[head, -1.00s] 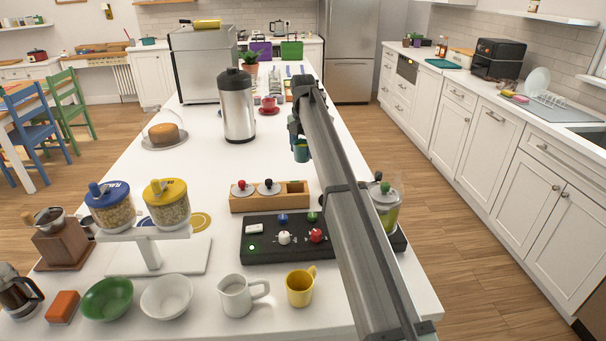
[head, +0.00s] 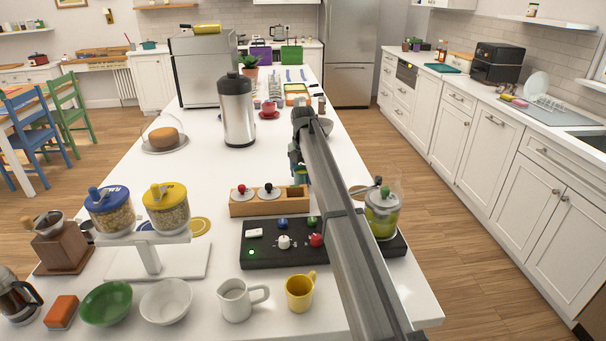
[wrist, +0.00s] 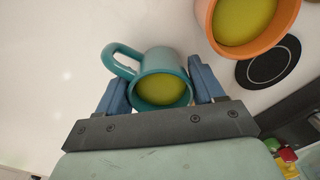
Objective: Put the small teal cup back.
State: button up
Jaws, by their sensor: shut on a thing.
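The small teal cup (wrist: 160,66) is between the two blue fingers of my gripper (wrist: 158,80) in the wrist view. My gripper is shut on the cup's body. The handle sticks out to the upper left, and the inside looks yellow-green. In the head view the teal cup (head: 300,178) shows only in part below my gripper (head: 297,163), just behind the right end of the wooden holder (head: 240,209). I cannot tell whether the cup touches the table.
An orange cup (wrist: 211,25) and a black round disc (wrist: 268,63) are at the upper right in the wrist view. A black control panel (head: 262,256), a glass jar (head: 382,215) and a yellow mug (head: 299,292) stand nearer.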

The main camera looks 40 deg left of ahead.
jog(key=shift+f, duration=0.1)
jog(key=o, duration=1.3)
notch_tip(320, 180, up, 12)
